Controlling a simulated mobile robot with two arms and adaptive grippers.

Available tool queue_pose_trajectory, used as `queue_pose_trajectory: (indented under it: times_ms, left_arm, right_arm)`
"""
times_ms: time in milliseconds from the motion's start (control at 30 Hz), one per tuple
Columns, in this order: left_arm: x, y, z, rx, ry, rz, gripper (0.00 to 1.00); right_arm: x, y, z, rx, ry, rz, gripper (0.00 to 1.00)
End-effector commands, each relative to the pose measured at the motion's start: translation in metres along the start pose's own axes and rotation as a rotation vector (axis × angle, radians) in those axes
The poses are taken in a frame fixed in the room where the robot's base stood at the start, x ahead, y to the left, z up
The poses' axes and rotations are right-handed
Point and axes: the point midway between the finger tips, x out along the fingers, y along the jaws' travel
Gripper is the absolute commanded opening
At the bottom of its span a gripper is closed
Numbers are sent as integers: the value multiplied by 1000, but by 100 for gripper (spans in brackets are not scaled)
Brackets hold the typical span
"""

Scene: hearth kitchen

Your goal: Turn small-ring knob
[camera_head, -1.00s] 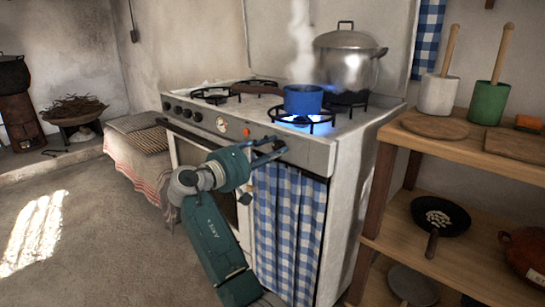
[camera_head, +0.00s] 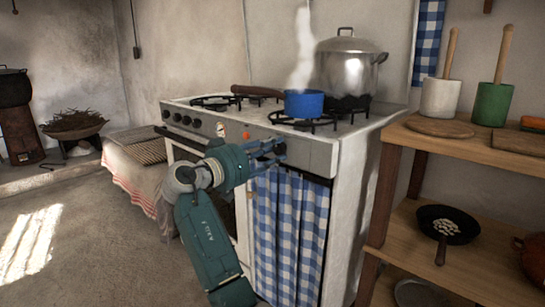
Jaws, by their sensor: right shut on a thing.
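The white stove (camera_head: 318,155) has a row of dark knobs (camera_head: 181,119) along the left of its front panel. My right gripper (camera_head: 279,148) is at the right part of that panel, shut on the small-ring knob, which its fingers mostly hide. A small blue pot (camera_head: 304,103) stands on the front right burner (camera_head: 301,123), with steam rising above it. No flame shows under this pot. My left gripper is out of view.
A large lidded metal pot (camera_head: 347,70) stands at the stove's back right. A blue checked curtain (camera_head: 290,235) hangs below the panel. A wooden shelf (camera_head: 470,145) with mortars and a pan stands to the right. The floor at left is clear.

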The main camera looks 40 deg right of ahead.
Motion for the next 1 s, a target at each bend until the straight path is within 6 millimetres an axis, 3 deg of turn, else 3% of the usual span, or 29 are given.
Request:
queue_pose_trajectory:
  times_ms: [33, 633, 667, 733, 1000]
  left_arm:
    - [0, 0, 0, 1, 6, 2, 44]
    - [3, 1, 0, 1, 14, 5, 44]
    - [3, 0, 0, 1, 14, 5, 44]
    - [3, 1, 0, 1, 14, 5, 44]
    - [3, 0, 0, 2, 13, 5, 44]
  right_arm:
    - [-2, -1, -8, 22, 19, -8, 4]
    - [-1, 1, -10, 63, 21, -6, 4]
    - [-1, 1, -11, 63, 21, -6, 32]
    - [-1, 1, -10, 63, 20, -5, 46]
    - [0, 0, -6, 57, 13, -4, 49]
